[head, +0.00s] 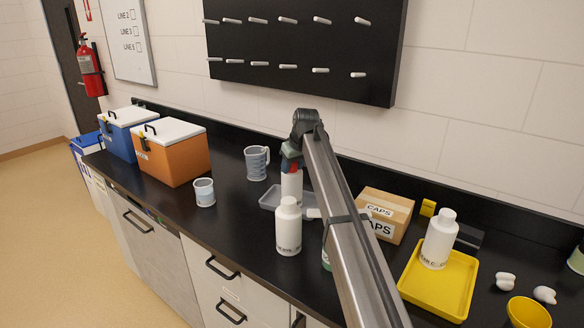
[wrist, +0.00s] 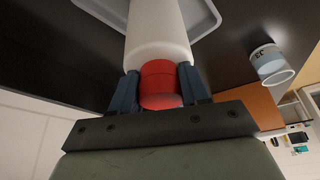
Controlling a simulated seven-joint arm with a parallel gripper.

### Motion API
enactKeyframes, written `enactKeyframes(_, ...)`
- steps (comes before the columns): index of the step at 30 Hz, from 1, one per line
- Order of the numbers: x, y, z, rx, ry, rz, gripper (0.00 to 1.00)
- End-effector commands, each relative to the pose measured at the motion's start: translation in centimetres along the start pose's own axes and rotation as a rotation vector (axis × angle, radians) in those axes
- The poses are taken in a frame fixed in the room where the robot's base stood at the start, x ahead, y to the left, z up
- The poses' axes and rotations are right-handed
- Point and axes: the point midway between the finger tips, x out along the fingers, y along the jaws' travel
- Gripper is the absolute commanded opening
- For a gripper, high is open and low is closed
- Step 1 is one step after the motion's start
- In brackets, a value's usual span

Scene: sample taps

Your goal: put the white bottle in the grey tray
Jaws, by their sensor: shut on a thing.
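My gripper (head: 291,162) is shut on the red cap (wrist: 159,80) of a white bottle (head: 292,187). The bottle's white body also shows in the wrist view (wrist: 157,35), pointing away from the jaws. The held bottle looks upright in the head view, at the grey tray (head: 269,199). The tray's rim also shows beyond the bottle in the wrist view (wrist: 205,22). The held bottle's base is hidden behind another white bottle (head: 288,232), so I cannot tell whether it touches the tray. That other bottle has a white cap and stands in front of the tray.
A third white bottle (head: 439,241) stands in a yellow tray (head: 468,290). A cardboard caps box (head: 385,214) is right of my arm. A measuring jug (head: 257,163), a labelled cup (head: 204,193) and an orange cooler (head: 172,155) are to the left. Bare counter lies around the cup.

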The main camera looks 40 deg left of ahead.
Motion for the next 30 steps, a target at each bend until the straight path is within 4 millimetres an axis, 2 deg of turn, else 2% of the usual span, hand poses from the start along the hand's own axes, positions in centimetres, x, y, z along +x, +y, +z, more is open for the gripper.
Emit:
enactKeyframes(1,0.1,0.0,0.0,0.0,0.001,0.0,0.0)
enactKeyframes(2,0.2,0.0,0.1,0.0,0.0,0.0,0.46)
enactKeyframes(9,0.1,0.0,0.1,0.0,0.0,0.0,0.69)
enactKeyframes(20,-0.3,0.0,-0.1,0.0,0.0,0.0,0.71)
enactKeyframes(23,-1.4,0.0,0.0,0.0,0.0,0.0,0.71)
enactKeyframes(30,-5.8,0.0,-0.1,0.0,0.002,0.001,0.71)
